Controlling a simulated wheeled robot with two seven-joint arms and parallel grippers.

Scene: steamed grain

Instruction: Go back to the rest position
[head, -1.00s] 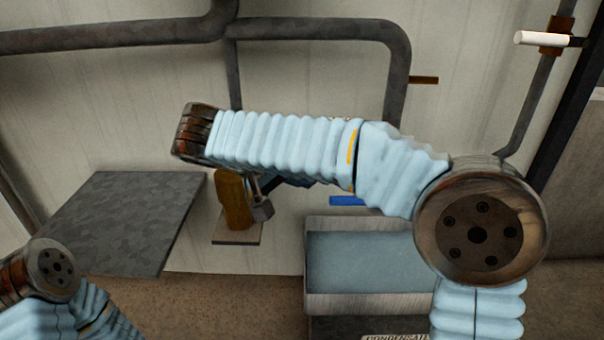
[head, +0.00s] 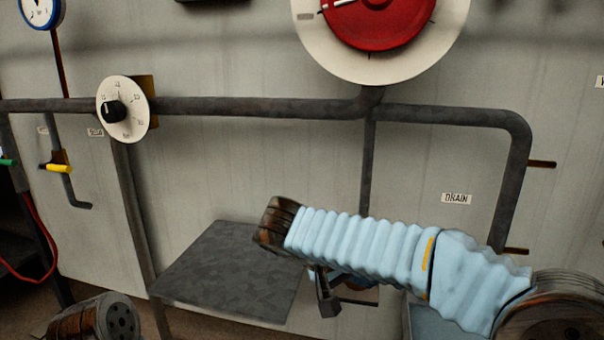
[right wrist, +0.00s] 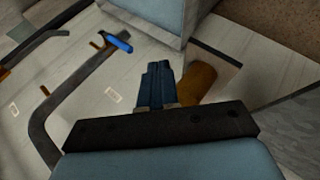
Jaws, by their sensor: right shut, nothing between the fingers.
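My right gripper (right wrist: 155,86) shows in the right wrist view with its two dark blue fingers together and nothing between them. In the head view my right arm reaches in from the lower right, in a pale blue ribbed sleeve, with its bent end above the grey plate (head: 225,275). The gripper is mostly hidden behind and below that arm; a small dark part hangs under it. In the right wrist view an orange-brown cylinder (right wrist: 197,80) stands just right of the fingertips, apart or touching I cannot tell. Only a joint of my left arm shows at the lower left; its gripper is out of view.
A grey pipe (head: 270,107) runs along the wall, below a large red dial (head: 375,22). A white knob dial (head: 122,109) and a yellow-handled valve (head: 58,168) are at the left. A metal tub (right wrist: 150,18) and a blue handle (right wrist: 120,42) show in the right wrist view.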

